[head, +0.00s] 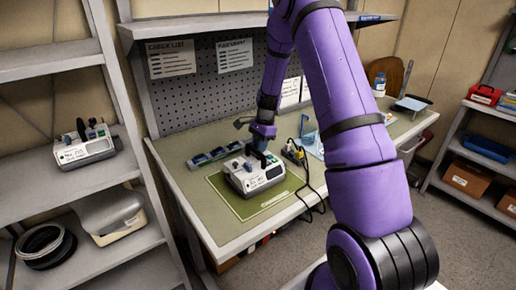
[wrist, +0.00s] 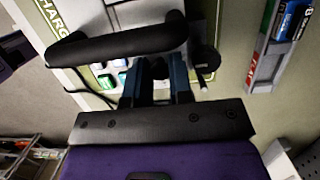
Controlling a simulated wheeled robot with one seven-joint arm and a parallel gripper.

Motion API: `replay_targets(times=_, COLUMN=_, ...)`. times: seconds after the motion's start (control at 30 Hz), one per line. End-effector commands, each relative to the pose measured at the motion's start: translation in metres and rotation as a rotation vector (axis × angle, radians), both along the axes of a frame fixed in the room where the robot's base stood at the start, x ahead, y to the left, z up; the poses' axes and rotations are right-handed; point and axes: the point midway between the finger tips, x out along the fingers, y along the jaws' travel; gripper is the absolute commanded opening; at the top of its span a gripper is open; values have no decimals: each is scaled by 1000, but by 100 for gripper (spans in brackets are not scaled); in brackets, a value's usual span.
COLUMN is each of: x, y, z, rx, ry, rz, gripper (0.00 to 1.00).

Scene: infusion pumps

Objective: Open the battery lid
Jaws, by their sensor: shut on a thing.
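The infusion pump (head: 262,181), a white and grey box, sits on the green mat (head: 240,209) on the workbench. My gripper (head: 259,146) reaches down onto the pump's top from above. In the wrist view, the blue fingers of my gripper (wrist: 157,84) are shut on a small dark knob (wrist: 158,69) on the pump. The pump's black handle (wrist: 115,42) crosses close to the fingers, and its pale body (wrist: 148,13) shows beyond. The battery lid's outline cannot be made out, and I cannot tell whether it is raised.
A tray with blue and green batteries (wrist: 283,38) lies beside the pump. Dark battery trays (head: 213,156) line the bench behind the mat. Yellow-tipped items with black cables (head: 294,152) lie right of the pump. Another pump (head: 84,147) stands on the left shelf. The mat's front is clear.

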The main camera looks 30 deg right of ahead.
Motion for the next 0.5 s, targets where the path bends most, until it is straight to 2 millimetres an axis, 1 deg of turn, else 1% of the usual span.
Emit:
replay_targets(times=0.03, x=0, y=-5, z=2, rx=40, ry=0, rz=-7, gripper=0)
replay_targets(times=0.5, x=1, y=-24, z=13, rx=481, ry=16, rz=-4, gripper=0)
